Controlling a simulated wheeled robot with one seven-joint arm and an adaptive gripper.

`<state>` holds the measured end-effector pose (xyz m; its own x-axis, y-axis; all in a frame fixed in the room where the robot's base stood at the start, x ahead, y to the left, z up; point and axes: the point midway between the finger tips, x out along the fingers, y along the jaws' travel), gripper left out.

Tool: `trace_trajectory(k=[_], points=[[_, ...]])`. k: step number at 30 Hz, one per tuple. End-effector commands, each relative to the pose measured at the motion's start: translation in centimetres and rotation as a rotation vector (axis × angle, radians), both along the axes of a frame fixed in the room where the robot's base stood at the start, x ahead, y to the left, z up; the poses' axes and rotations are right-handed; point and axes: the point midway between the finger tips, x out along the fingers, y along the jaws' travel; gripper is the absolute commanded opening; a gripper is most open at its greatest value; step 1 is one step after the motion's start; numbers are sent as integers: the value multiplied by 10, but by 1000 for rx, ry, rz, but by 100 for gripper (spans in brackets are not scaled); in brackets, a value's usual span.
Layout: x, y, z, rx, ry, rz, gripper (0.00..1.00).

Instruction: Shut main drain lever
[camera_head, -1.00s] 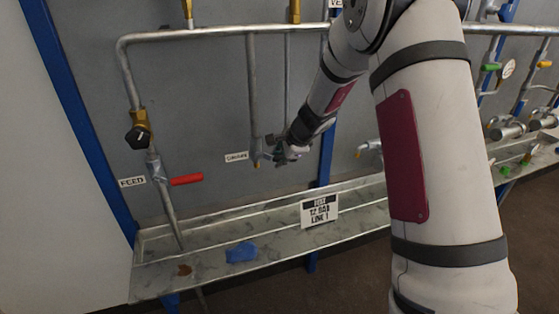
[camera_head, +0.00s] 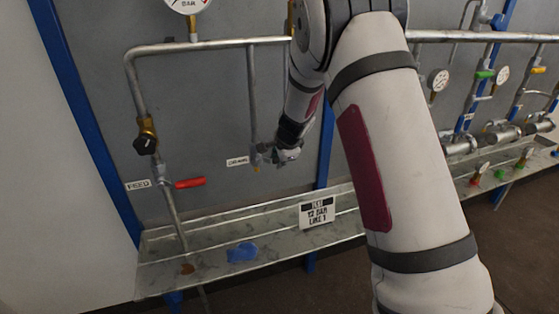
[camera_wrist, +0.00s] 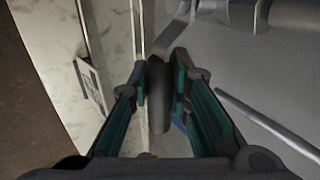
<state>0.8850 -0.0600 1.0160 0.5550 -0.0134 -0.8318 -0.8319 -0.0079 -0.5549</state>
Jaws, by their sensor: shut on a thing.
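My gripper (camera_head: 280,157) is at the lower end of the drain pipe (camera_head: 253,95), just right of the drain label (camera_head: 238,161). In the wrist view my gripper (camera_wrist: 160,88) has its two green-sided fingers closed on a dark grey lever (camera_wrist: 158,98), which stands between them. It appears to be the main drain lever; its valve body is mostly hidden behind my gripper in the head view. The angle of the lever to the pipe is hard to tell.
At left a red lever (camera_head: 190,183) sits by the feed label (camera_head: 138,185), below a black knob (camera_head: 145,145). A blue post (camera_head: 325,150) stands right of my gripper.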

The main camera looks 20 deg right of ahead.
Motion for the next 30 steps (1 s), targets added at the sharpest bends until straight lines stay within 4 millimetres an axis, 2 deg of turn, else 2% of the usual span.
trace_trajectory(k=[1, 2, 3, 11, 16, 30], points=[[1, 0, 1, -2, -3, 1, 0], [1, 0, 1, -2, -3, 1, 22], [1, 0, 1, -1, -3, 0, 27], [0, 0, 1, -1, -1, 1, 27], [-5, 1, 8, -2, -2, 3, 27], [-53, 3, 82, -1, -4, 4, 27]])
